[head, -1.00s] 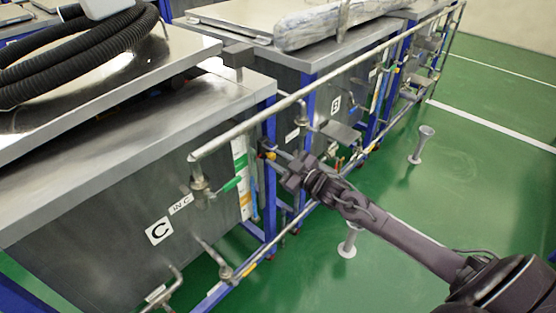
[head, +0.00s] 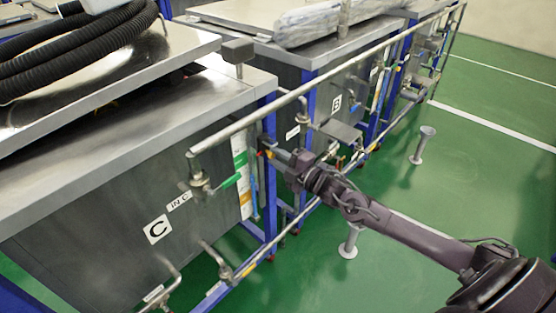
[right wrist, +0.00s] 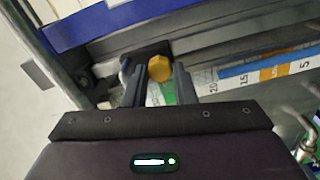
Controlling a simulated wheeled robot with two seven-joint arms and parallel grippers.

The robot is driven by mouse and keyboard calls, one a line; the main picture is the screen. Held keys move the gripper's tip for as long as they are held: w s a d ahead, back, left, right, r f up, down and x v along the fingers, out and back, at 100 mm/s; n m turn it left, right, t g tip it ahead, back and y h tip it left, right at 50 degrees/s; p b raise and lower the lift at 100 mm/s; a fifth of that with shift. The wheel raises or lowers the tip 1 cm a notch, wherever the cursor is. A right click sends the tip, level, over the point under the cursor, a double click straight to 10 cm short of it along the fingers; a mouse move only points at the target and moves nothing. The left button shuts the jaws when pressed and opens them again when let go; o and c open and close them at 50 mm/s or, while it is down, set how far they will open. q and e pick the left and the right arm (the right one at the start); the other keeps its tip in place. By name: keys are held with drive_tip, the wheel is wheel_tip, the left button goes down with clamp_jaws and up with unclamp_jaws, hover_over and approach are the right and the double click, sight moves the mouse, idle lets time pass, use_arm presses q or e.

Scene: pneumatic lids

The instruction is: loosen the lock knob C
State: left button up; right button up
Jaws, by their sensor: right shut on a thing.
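The lock knob C is a small yellow-orange faceted knob (right wrist: 159,68) on the dark side of the tank frame. In the head view it is mostly hidden at the fingertips, beside the blue post by tank C (head: 158,229). My right gripper (head: 270,151) reaches it from the right. In the right wrist view its two dark fingers (right wrist: 158,77) stand on either side of the knob, shut on it. My left gripper is not in view.
A long metal rail (head: 275,108) runs just above the gripper. Grey floor posts (head: 350,242) stand to the right on open green floor.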

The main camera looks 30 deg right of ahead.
drive_tip(key=shift+f+n+b, duration=0.1)
drive_tip(key=shift+n+b, duration=0.2)
drive_tip(key=shift+n, duration=0.7)
drive_tip(key=shift+n+b, duration=0.3)
drive_tip(key=shift+n, duration=0.6)
drive_tip(key=shift+n+b, duration=0.45)
drive_tip(key=shift+n, duration=0.75)
use_arm(q)
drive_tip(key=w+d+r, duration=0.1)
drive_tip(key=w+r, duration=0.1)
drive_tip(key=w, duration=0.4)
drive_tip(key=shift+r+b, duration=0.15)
drive_tip(key=shift+b, duration=0.3)
use_arm(e)
drive_tip(key=shift+n, duration=1.3)
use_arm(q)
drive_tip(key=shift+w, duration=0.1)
use_arm(e)
drive_tip(key=o, duration=1)
drive_tip(key=shift+s, duration=0.1)
